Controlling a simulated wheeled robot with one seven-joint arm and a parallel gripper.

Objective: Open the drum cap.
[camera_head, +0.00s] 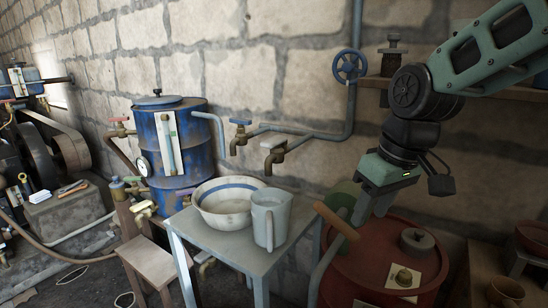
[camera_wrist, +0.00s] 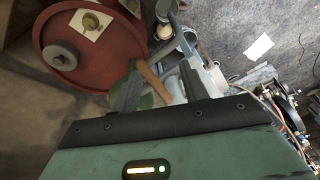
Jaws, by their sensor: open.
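A red drum (camera_head: 385,262) stands at the lower right in the head view, and its top also shows at the upper left in the wrist view (camera_wrist: 105,65). A round grey cap (camera_head: 417,241) sits on the drum top, and it shows in the wrist view too (camera_wrist: 62,55). My gripper (camera_head: 373,208) is above the drum's back left side, apart from the cap. In the wrist view its two fingers (camera_wrist: 158,88) are spread, with nothing held between them.
A wooden handle (camera_head: 337,221) rises beside the drum close to my fingers. A grey table (camera_head: 225,252) to the left bears a bowl (camera_head: 225,207) and a grey jug (camera_head: 271,222). A blue drum (camera_head: 175,140) and wall taps stand behind. A shelf (camera_head: 470,88) is at the upper right.

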